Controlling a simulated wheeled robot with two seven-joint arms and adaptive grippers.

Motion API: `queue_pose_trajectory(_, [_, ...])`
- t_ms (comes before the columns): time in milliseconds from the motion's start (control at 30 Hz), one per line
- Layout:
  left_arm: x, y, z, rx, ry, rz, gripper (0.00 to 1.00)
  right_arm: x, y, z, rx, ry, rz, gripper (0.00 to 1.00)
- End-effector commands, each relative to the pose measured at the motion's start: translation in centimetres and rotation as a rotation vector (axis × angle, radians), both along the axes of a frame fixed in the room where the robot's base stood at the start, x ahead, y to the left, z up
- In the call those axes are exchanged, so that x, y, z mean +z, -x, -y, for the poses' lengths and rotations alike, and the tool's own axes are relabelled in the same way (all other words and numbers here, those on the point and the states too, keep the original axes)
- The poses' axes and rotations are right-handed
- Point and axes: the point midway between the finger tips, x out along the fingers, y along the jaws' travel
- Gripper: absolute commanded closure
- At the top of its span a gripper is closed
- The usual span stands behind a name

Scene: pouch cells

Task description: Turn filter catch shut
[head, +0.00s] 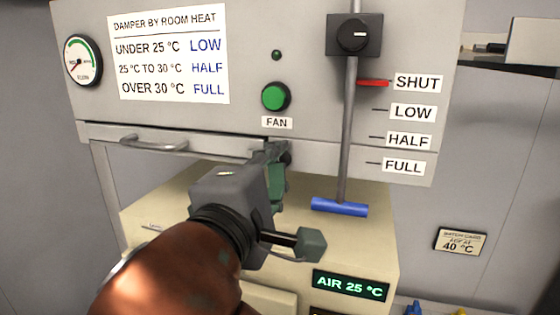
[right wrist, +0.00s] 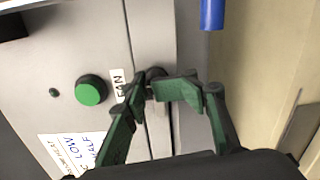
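The filter catch (head: 286,159) is a small dark knob on the grey strip below the fan button, mostly hidden by my fingers. In the right wrist view the catch (right wrist: 156,84) shows between my green fingertips, which close in on it from both sides. My right gripper (head: 276,160) is at the catch in the head view, its fingers apparently shut on it. Which way the catch is turned is hidden. My left gripper is not in view.
A grey rod with a blue handle (head: 340,207) hangs just right of my gripper. Its red pointer (head: 373,82) is at SHUT. The green fan button (head: 275,96) is above, and a drawer-like handle (head: 154,144) is left. A display (head: 350,285) reads AIR 25 °C.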

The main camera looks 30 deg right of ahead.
Motion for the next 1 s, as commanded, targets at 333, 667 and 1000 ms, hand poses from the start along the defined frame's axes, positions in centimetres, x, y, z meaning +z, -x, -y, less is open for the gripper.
queue_pose_trajectory(333, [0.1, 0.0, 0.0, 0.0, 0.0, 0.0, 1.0, 0.3, 0.1, 0.0, -0.001, 0.006, 0.005, 0.74])
queue_pose_trajectory(667, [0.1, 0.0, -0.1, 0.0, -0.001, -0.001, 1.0, 0.5, 2.3, -2.6, 0.0, 0.009, 0.009, 0.74])
queue_pose_trajectory(1000, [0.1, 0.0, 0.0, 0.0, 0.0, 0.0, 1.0, 0.4, 6.6, -7.8, 0.0, 0.008, 0.007, 0.74])
